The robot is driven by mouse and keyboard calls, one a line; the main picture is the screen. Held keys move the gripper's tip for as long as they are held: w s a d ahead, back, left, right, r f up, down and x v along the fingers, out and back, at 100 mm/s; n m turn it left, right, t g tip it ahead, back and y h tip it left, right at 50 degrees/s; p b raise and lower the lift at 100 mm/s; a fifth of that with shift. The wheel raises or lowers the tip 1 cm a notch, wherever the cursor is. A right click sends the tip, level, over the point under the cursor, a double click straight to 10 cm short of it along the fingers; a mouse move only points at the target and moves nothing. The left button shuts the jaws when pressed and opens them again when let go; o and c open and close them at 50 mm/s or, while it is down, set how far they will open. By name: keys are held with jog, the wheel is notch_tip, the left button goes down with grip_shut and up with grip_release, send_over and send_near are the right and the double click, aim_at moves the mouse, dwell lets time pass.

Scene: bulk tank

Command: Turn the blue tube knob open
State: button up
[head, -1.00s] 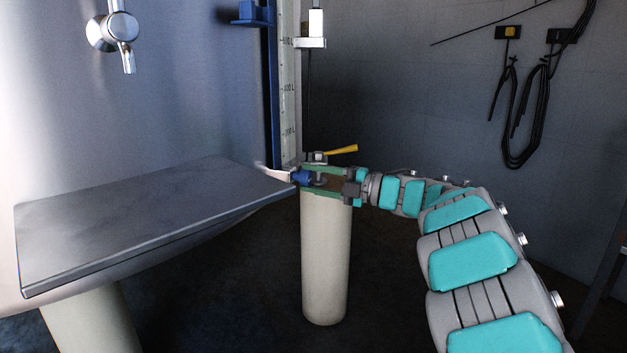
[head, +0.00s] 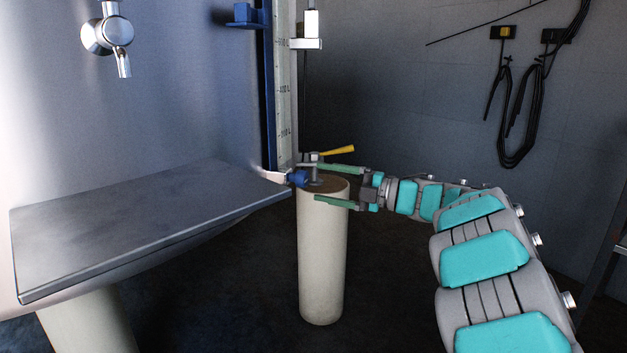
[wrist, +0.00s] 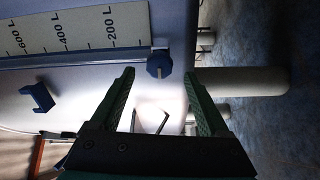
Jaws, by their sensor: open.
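The blue tube knob (head: 298,179) sits at the foot of the level gauge, beside the tank's right edge. In the wrist view the knob (wrist: 159,67) is a faceted blue piece with a pale mark across its face. My gripper (head: 319,182) is open and empty, with its green fingers pointing left at the knob. In the wrist view the knob lies between the fingertips of my gripper (wrist: 160,73), just beyond them. The fingers look apart from it.
A yellow lever (head: 337,151) stands out just above my fingers. A pale round post (head: 322,260) is below them. The gauge scale (head: 286,90) rises above the knob. A grey shelf-like plate (head: 140,225) juts out at left.

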jog(key=v, duration=0.3)
jog(key=shift+d, duration=0.25)
